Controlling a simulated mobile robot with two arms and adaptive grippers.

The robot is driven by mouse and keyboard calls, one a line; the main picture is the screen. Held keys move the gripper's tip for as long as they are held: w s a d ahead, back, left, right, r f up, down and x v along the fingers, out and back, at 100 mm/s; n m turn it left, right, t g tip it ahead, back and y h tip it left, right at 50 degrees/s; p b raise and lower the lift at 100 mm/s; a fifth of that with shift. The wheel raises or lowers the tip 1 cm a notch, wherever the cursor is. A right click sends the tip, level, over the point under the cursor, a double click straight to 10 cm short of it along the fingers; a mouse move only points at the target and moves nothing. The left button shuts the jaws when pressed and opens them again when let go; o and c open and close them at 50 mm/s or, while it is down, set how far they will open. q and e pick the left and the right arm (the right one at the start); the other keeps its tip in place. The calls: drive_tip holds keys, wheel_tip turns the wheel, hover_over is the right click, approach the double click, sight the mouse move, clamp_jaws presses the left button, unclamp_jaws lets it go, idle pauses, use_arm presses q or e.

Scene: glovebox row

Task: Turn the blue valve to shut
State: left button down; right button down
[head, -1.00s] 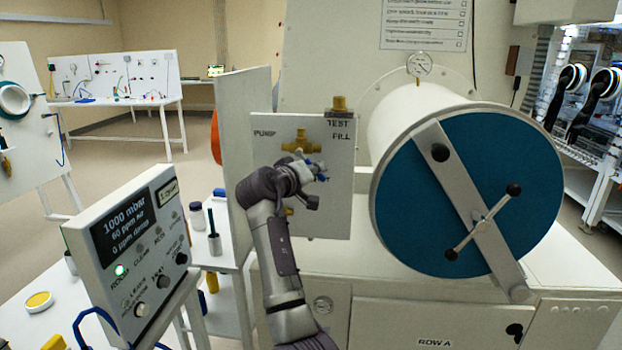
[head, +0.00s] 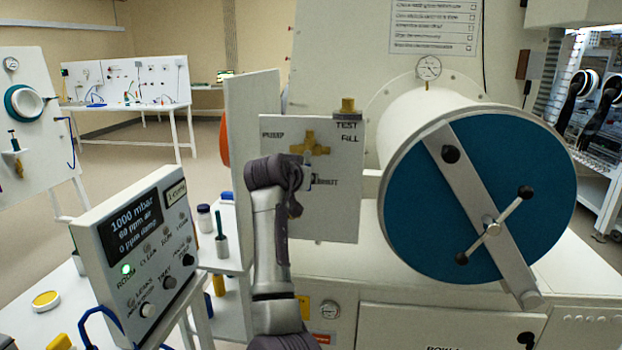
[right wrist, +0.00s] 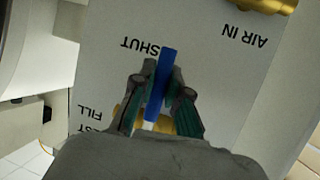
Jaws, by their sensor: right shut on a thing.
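The blue valve handle (right wrist: 166,68) sits between the fingers of my right gripper (right wrist: 160,95) in the right wrist view. Its free end points up in that picture, right beside the printed word SHUT. The gripper is shut on the handle. In the head view my right gripper (head: 303,183) is at the white valve panel (head: 335,220), below a brass fitting (head: 310,148). The wrist hides most of the valve there, and the word SHUT shows just right of the fingers. My left gripper is not in view.
A large cylinder with a blue round door (head: 500,130) stands right of the panel. A white upright board (head: 250,120) stands close on the left. A display box (head: 140,245) reading 1000 mbar is at the lower left. Another brass fitting (head: 348,106) tops the panel.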

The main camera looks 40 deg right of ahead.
drive_tip(key=shift+a+f, duration=0.1)
idle(0.3)
drive_tip(key=c, duration=1.2)
unclamp_jaws()
drive_tip(key=shift+o, duration=0.2)
drive_tip(key=v, duration=1.2)
